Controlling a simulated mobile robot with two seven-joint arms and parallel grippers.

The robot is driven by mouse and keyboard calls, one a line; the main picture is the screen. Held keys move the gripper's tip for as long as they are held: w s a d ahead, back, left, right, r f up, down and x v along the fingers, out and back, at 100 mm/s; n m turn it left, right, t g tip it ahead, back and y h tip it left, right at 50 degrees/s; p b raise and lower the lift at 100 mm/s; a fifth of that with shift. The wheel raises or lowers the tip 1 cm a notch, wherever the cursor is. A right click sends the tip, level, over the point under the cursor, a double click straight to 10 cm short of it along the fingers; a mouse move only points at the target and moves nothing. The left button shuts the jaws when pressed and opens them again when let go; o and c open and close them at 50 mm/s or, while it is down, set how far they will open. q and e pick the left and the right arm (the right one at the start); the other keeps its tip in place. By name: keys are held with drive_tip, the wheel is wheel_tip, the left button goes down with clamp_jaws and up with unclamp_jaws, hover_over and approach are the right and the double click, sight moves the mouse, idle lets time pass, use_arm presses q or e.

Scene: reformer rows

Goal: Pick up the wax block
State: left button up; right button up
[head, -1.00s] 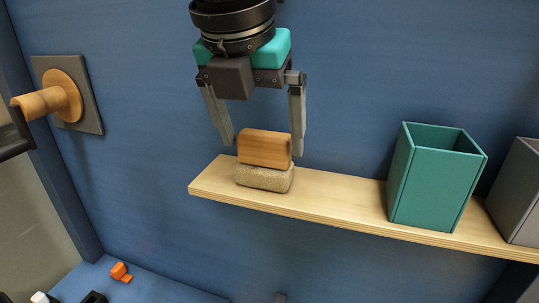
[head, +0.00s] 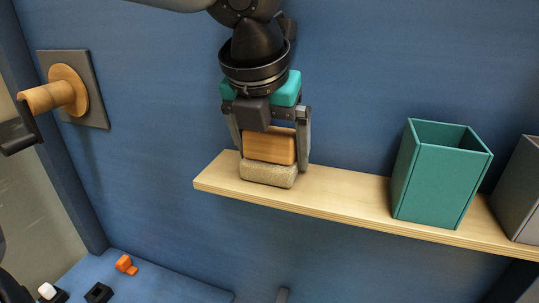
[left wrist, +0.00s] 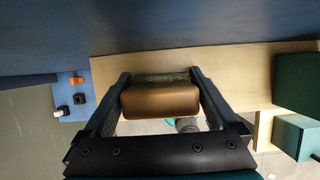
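A brown wood-grained block (head: 270,147) lies on a beige, speckled block (head: 268,173) near the left end of the shelf (head: 330,197). I take this stack to be or to hold the wax block; I cannot tell whether its two layers are joined. My left gripper (head: 272,162) points down, open, with one finger at each end of the stack. The left wrist view shows the brown block (left wrist: 160,100) between the fingers, close to both. The speckled layer (left wrist: 165,77) shows just beyond it. My right gripper is not recognisable in view.
A teal open box (head: 438,180) and a grey box (head: 520,190) stand farther right on the shelf. A wooden knob (head: 58,95) on a grey plate sticks out at left. Small orange (head: 126,264) and black (head: 98,293) pieces lie below. Shelf between stack and teal box is clear.

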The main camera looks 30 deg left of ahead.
sight(270, 129)
use_arm(q)
drive_tip(key=c, duration=0.6)
drive_tip(key=shift+r, duration=0.15)
drive_tip(key=shift+r, duration=0.3)
drive_tip(key=b+v, duration=0.1)
drive_tip(key=v, duration=0.1)
drive_tip(key=shift+s+r, duration=0.15)
drive_tip(key=shift+r, duration=0.2)
drive_tip(key=s+d+b, duration=0.1)
drive_tip(key=s, duration=0.4)
drive_tip(key=s+d+b, duration=0.1)
drive_tip(key=s, duration=0.5)
drive_tip(key=s+d, duration=0.2)
drive_tip(key=s, duration=0.3)
drive_tip(key=shift+s+b, duration=0.3)
drive_tip(key=shift+b, duration=0.1)
